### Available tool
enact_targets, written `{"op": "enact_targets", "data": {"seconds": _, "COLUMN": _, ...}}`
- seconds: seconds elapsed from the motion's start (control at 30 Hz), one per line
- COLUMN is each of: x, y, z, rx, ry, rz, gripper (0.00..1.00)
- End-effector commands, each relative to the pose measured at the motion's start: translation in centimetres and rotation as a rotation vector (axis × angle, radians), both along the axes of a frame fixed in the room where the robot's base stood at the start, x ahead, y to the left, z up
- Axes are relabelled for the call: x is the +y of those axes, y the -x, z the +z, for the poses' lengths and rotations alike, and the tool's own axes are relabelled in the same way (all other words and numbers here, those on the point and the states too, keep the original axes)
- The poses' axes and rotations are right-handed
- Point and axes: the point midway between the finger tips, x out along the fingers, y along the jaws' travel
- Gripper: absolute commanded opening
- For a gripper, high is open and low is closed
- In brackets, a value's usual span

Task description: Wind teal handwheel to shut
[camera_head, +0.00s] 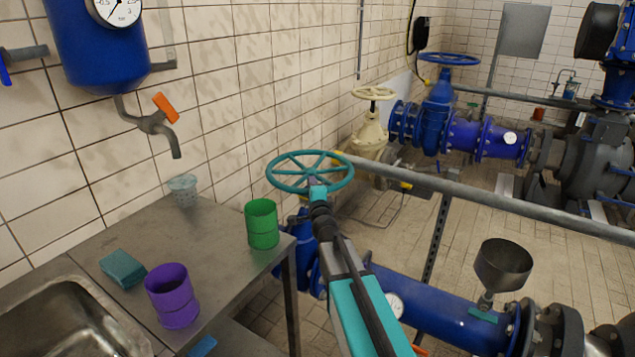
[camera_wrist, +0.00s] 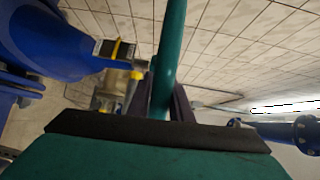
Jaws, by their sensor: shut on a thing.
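The teal handwheel (camera_head: 310,171) is a spoked ring lying nearly flat on top of a blue valve, in the middle of the head view. My gripper (camera_head: 318,192) is at the near side of its rim, with my arm reaching up from below. In the wrist view, a teal bar of the wheel (camera_wrist: 167,60) runs between the dark fingers of my gripper (camera_wrist: 160,103), which are shut on it. The wheel's near rim is partly hidden by my gripper. The valve body (camera_head: 302,228) is partly hidden behind my arm.
A metal table (camera_head: 215,270) at left holds a green cup (camera_head: 262,224), a purple cup (camera_head: 172,296), a teal sponge (camera_head: 122,268) and a clear cup (camera_head: 183,190). A grey rail (camera_head: 480,198) runs behind the wheel. A funnel (camera_head: 502,265) stands on the blue pipe at right.

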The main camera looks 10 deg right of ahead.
Motion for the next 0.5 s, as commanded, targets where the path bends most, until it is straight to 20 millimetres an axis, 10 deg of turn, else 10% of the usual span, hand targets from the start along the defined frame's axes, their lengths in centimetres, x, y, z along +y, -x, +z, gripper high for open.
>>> {"op": "enact_targets", "data": {"seconds": 0.5, "x": -0.55, "y": 0.13, "z": -0.02, "rx": -0.004, "ry": 0.006, "rz": -0.046, "gripper": 0.0}}
